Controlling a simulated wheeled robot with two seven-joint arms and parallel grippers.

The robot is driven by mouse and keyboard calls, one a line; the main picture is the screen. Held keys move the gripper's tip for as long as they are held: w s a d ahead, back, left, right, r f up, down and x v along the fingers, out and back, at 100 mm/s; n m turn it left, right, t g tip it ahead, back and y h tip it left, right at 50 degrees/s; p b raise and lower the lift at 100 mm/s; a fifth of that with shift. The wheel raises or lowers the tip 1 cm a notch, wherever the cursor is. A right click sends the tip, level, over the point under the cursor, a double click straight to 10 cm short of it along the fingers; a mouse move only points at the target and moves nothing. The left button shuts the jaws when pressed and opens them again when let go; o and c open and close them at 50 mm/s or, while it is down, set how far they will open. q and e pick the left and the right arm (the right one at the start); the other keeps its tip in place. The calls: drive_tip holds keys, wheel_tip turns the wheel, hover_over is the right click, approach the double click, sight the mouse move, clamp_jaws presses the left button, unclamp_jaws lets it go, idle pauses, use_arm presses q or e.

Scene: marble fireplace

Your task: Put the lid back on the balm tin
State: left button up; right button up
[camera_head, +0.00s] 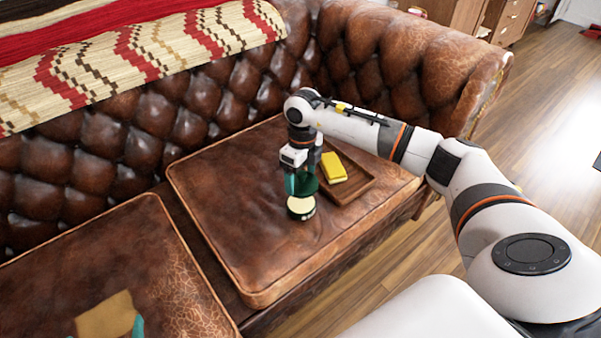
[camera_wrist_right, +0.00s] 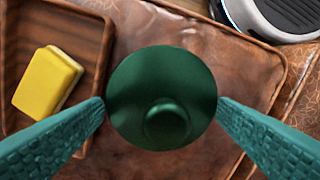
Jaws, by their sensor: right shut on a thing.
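The balm tin (camera_head: 301,208) is a small round dark green tin with a cream top, standing on the right seat cushion in the head view. My right gripper (camera_head: 304,184) is above it, pointing down, shut on the green lid (camera_wrist_right: 190,75). The lid is a round disc with a small knob, between the two teal fingers in the right wrist view. The lid hides the tin there. In the head view the lid is just above the tin, slightly behind it. A teal tip at the bottom left edge may be my left gripper; its state is unclear.
A wooden tray (camera_head: 362,186) holding a yellow block (camera_head: 333,167) lies just right of the tin. A tan piece (camera_head: 105,315) lies on the left cushion. The tufted backrest rises behind. The right cushion's left part is clear.

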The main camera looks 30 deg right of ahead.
sight(301, 183)
drive_tip(key=shift+f+b, duration=0.4)
drive_tip(key=shift+f, duration=0.4)
drive_tip(key=shift+f+b, duration=0.25)
drive_tip(key=shift+b, duration=0.2)
drive_tip(key=shift+f+b, duration=0.45)
drive_tip(key=shift+f, duration=0.1)
drive_tip(key=shift+f+b, duration=0.45)
drive_tip(key=shift+f, duration=0.15)
drive_tip(key=shift+f+b, duration=0.35)
drive_tip(key=shift+f, duration=0.25)
use_arm(q)
wheel_tip(301, 183, up, 16)
drive_tip(key=d+t+h, duration=0.2)
drive_tip(key=t+h, duration=0.2)
drive_tip(key=t, duration=0.8)
drive_tip(key=shift+d+m, duration=0.3)
drive_tip(key=shift+d, duration=0.05)
use_arm(e)
drive_tip(key=shift+f, duration=0.35)
use_arm(q)
drive_tip(key=shift+r, duration=0.1)
drive_tip(key=shift+w+f, duration=0.2)
drive_tip(key=shift+w, duration=0.05)
